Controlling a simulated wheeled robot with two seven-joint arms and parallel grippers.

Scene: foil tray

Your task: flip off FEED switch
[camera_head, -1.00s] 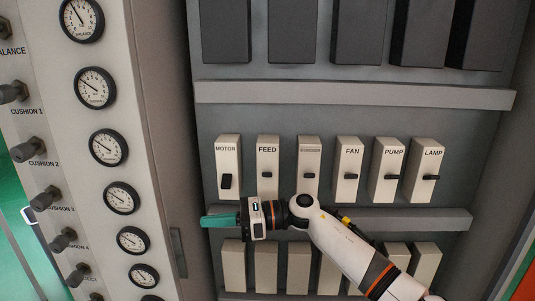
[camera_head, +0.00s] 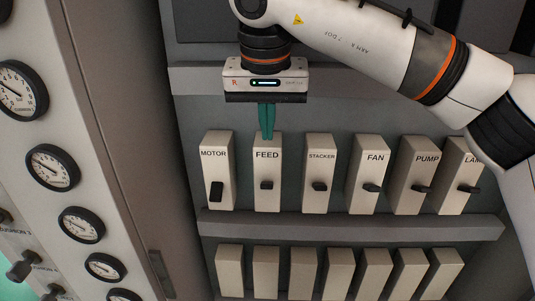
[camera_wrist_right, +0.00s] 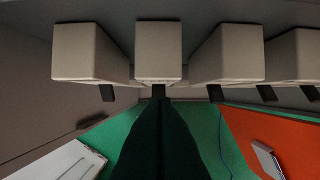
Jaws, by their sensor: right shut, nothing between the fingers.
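The FEED switch is a cream box (camera_head: 267,170) with a small dark lever (camera_head: 267,185) that sticks out of its front. It stands second from the left in the upper labelled row. My right gripper (camera_head: 267,136) comes from above with its green fingers together and empty. Its tips are in front of the FEED box's top edge, above the label and lever. In the right wrist view the FEED box (camera_wrist_right: 158,50) is centred, and the fingers (camera_wrist_right: 158,105) overlap the view of its lever. I cannot tell whether they touch. My left gripper is not in view.
The MOTOR switch (camera_head: 216,175) is close on the left, its dark lever looking longer. The STACKER switch (camera_head: 319,175) is close on the right, then FAN, PUMP and LAMP. Grey rails run above (camera_head: 190,80) and below (camera_head: 350,226) the row. Gauges line the left panel.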

